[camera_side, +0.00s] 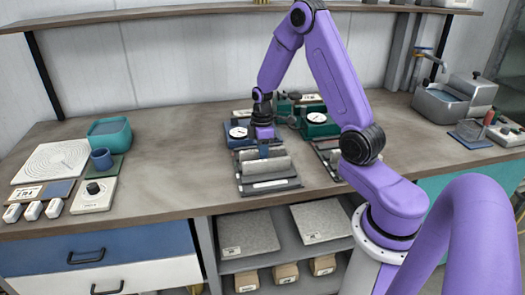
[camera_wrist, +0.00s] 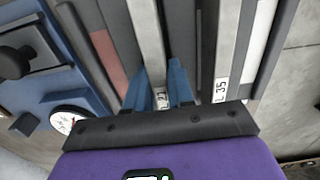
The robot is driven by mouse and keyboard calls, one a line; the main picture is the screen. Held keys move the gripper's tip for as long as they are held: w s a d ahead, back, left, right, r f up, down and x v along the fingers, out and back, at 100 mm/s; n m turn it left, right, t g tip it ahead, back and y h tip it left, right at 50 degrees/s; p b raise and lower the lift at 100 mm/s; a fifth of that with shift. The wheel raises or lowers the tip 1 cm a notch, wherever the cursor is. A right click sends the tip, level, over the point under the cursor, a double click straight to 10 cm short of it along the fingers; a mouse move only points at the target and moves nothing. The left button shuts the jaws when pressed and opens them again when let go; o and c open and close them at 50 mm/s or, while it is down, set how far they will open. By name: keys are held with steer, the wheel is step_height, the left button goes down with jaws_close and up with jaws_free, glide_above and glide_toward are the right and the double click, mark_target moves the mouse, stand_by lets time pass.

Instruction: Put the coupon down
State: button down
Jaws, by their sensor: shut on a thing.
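My gripper (camera_side: 264,152) points down over a dark rack (camera_side: 292,183) on the bench. In the wrist view its blue fingers (camera_wrist: 165,88) are shut on a narrow pale grey coupon (camera_wrist: 147,30). A small label shows on the coupon between the fingers, too small to read surely. The coupon runs lengthwise over the dark rack, which also shows in the wrist view (camera_wrist: 183,25). I cannot tell whether the coupon touches the rack. Its near end is hidden by my gripper.
A second pale strip (camera_wrist: 227,50), labelled "L 35", lies to the right in the wrist view. A blue device with a dial (camera_side: 238,132) stands behind the rack, and a green dial device (camera_side: 316,121) stands behind right.

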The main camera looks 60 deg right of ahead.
steer(key=c, duration=1)
jaws_free()
step_height(320, 180, up, 11)
steer(key=s+a+r, duration=0.2)
steer(key=a+r, duration=0.1)
steer(key=a, duration=0.5)
steer(key=s+a+n, duration=0.2)
steer(key=s+a, duration=0.5)
steer(key=a, duration=0.1)
steer(key=shift+n, duration=0.8)
steer(key=s+a, duration=0.1)
steer(key=s, duration=0.4)
steer(key=s+a, duration=0.2)
steer(key=s, duration=0.4)
steer(key=s+a, duration=0.2)
steer(key=s, duration=0.4)
steer(key=shift+s+r, duration=0.1)
steer(key=shift+r, duration=0.1)
